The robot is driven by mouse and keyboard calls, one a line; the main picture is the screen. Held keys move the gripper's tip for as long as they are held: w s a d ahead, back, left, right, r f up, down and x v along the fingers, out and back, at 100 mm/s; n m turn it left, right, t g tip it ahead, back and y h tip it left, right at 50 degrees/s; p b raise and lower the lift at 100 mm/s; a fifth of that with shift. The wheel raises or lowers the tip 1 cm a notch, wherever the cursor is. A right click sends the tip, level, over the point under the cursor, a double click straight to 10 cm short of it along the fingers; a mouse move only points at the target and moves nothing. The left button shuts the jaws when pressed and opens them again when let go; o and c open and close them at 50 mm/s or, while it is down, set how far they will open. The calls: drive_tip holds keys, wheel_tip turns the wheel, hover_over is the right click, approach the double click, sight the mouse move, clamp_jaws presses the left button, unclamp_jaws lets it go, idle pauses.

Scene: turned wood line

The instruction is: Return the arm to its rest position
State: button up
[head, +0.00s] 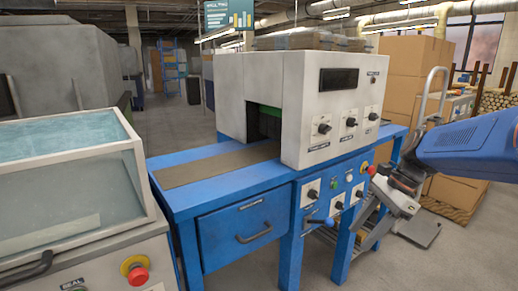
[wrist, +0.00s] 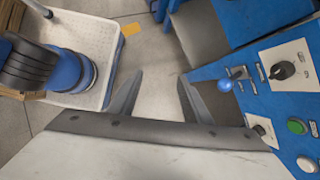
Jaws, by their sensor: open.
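My gripper (wrist: 157,98) is open and empty in the wrist view, its two dark fingers spread over grey floor. In the head view my blue arm reaches in from the right edge, and my gripper (head: 374,228) points down in front of the right end of the blue machine bench (head: 225,170). The fingertips are small and hard to make out there. In the wrist view the bench front is close on the right, with a blue-knobbed lever (wrist: 225,86), a black knob (wrist: 283,70) and a green button (wrist: 297,126). The fingers appear apart from them.
A white machine housing (head: 300,100) stands on the bench. A clear-lidded sealing machine (head: 70,160) with a red stop button (head: 134,270) stands at left. A hand truck (head: 432,95) and cardboard boxes (head: 415,65) are behind my arm. Open floor (head: 470,235) shows at lower right.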

drive_tip(key=s+f+n+t+h, duration=0.2)
drive_tip(key=s+n, duration=0.6)
drive_tip(key=s+d+f+n+t+h, duration=0.1)
drive_tip(key=s+f+n+t+h, duration=0.1)
drive_tip(key=s+n, duration=0.6)
drive_tip(key=shift+s+n+t+h, duration=0.4)
drive_tip(key=shift+s+t+h, duration=0.1)
drive_tip(key=shift+s+h, duration=0.2)
drive_tip(key=shift+o, duration=0.3)
idle(0.3)
